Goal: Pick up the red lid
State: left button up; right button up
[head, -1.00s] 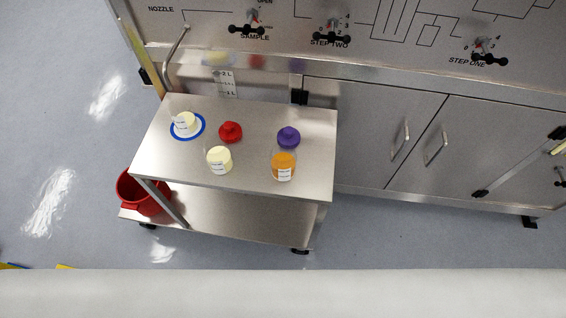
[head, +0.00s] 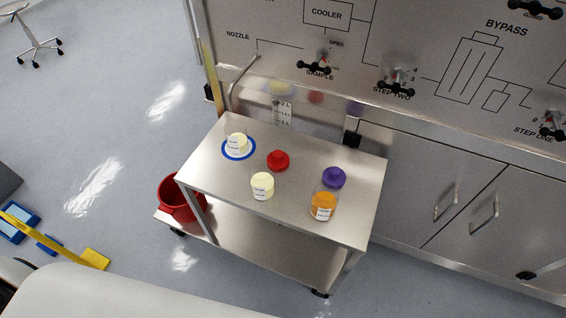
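The red lid (head: 278,161) lies on the top of the steel cart (head: 215,187), near the middle of its back half. It stands apart from the things around it. A container of pale yellow content (head: 262,186) is just in front of it. Another pale container (head: 237,142) stands inside a blue ring (head: 225,154) to its left. A purple lid (head: 334,177) lies to its right, with a jar of orange content (head: 323,207) in front of that. Neither of my grippers shows in the head view.
A steel cabinet (head: 405,190) with valve handles and a printed diagram stands behind the cart. A red bucket (head: 178,200) sits at the cart's left. A yellow and blue item (head: 95,258) lies on the floor at lower left. Open floor lies to the left.

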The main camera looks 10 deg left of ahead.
aim_at(278, 160)
jog(key=k+j+z, duration=0.2)
jog(key=z, duration=0.15)
jog(key=k+j+z, duration=0.25)
jog(key=z, duration=0.15)
